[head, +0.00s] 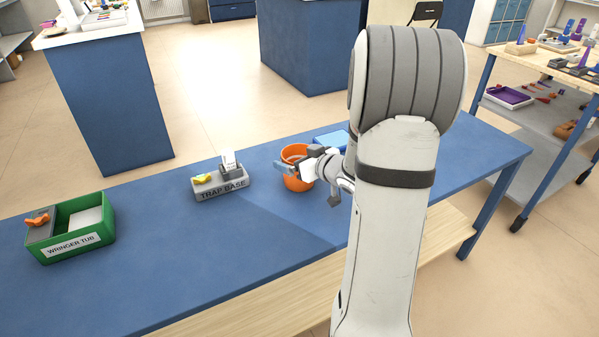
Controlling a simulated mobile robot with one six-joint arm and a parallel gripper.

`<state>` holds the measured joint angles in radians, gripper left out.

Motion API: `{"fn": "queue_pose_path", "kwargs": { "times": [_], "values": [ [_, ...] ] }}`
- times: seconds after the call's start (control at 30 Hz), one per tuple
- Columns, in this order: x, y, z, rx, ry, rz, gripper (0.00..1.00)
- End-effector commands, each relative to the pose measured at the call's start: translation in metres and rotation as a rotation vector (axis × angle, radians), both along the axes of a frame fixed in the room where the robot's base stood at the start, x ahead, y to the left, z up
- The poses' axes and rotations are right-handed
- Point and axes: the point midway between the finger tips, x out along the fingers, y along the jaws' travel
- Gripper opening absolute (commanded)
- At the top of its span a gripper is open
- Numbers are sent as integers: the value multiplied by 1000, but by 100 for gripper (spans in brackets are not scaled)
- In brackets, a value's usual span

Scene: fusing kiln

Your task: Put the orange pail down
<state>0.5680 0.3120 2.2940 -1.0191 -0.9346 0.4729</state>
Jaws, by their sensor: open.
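The orange pail (297,183) stands upright on the blue tabletop, right of the middle of the table. My gripper (286,167) is at the pail's rim, in front of its upper part, and its jaws are open. The gripper hides part of the pail's rim and side. I cannot tell whether the fingers touch the pail.
A grey block marked TRAP BASE (221,188) sits left of the pail. A green WRINGER TUB (108,238) stands at the table's left. A blue item (329,139) lies behind the gripper, partly hidden. The blue table (190,258) is clear between tub and block.

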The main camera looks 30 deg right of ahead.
Motion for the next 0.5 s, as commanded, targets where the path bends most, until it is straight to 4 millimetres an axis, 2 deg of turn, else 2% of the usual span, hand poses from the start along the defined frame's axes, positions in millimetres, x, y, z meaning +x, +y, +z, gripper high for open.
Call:
{"fn": "queue_pose_path", "kwargs": {
  "times": [0.07, 0.5],
  "values": [
    [0, 0, 0, 0, 0, 0, 98],
    [-1, -1, 0, 0, 0, -1, 62]
  ]
}}
